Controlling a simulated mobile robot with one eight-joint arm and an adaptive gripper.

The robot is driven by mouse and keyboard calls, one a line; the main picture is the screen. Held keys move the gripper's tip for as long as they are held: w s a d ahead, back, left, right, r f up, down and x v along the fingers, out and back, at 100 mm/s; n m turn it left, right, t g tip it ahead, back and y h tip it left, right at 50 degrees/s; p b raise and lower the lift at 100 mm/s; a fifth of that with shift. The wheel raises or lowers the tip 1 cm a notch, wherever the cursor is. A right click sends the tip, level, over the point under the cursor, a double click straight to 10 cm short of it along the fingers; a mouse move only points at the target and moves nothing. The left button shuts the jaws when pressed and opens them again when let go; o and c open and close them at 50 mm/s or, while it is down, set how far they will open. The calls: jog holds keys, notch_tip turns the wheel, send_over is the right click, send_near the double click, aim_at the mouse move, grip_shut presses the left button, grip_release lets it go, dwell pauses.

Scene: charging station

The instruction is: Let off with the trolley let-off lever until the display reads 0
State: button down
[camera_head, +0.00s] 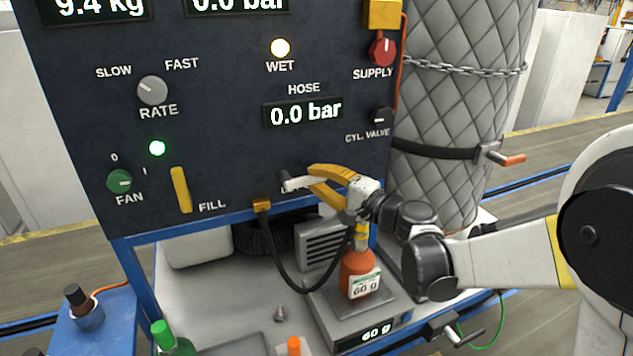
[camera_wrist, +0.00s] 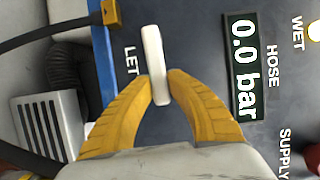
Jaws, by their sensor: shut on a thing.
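The let-off lever is a white handle (camera_wrist: 153,50) on the dark panel (camera_head: 230,150), with the letters LET beside it in the wrist view. It also shows in the head view (camera_head: 293,184), partly covered by my gripper. My gripper (camera_head: 306,178) has yellow fingers, and in the wrist view its fingertips (camera_wrist: 160,80) are closed on the lever from both sides. The HOSE display (camera_head: 305,112) reads 0.0 bar, and it reads the same in the wrist view (camera_wrist: 241,68). Two upper displays (camera_head: 97,9) (camera_head: 238,5) read 9.4 kg and 0.0 bar, partly cut off.
An orange cylinder (camera_head: 356,272) stands on a scale (camera_head: 345,318) reading 60 g, below my gripper. A black hose (camera_head: 283,272) hangs near it. A quilted column with a chain (camera_head: 462,68) stands right of the panel. The yellow FILL lever (camera_head: 181,190) is to the left.

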jog(key=shift+f+m, duration=0.2)
jog(key=shift+m, duration=0.1)
dwell(0.4)
jog(key=c, duration=1.3)
grip_release()
jog(key=shift+a, duration=0.15)
jog(key=shift+s, duration=0.1)
jog(key=v, duration=1.2)
jog(key=shift+f, duration=0.2)
